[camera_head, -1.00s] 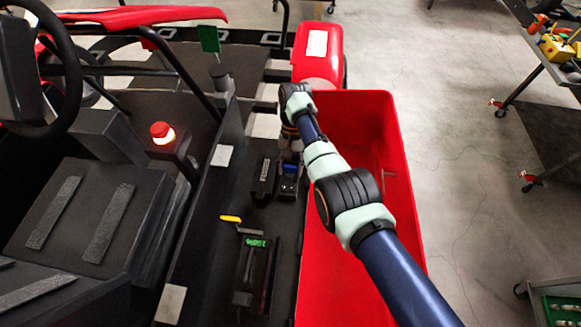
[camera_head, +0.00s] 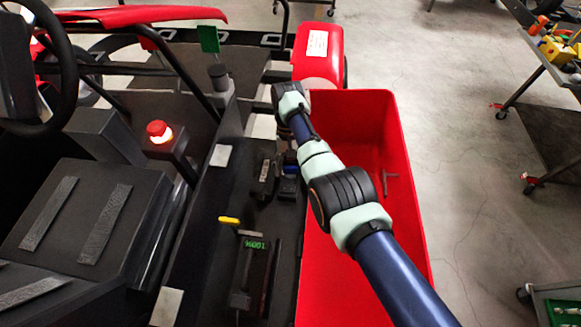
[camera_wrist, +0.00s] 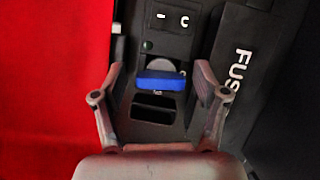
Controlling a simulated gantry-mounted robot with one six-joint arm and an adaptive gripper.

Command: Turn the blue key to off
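The blue key (camera_wrist: 160,81) is in the middle of the wrist view, its handle lying crosswise in front of a grey round part. A dark panel (camera_wrist: 166,45) above it bears white marks and a small green light. My gripper (camera_wrist: 159,68) is open, one finger on each side of the key, with gaps between fingers and handle. In the head view the blue key (camera_head: 290,168) shows as a small blue patch below my wrist. My fingers are hard to make out there.
A black box (camera_wrist: 242,60) marked "FUS..." stands close right of the key in the wrist view. A red bin (camera_head: 345,270) lies under my arm. A yellow-handled lever (camera_head: 229,220), a green display (camera_head: 256,245) and a lit red button (camera_head: 158,131) are to the left.

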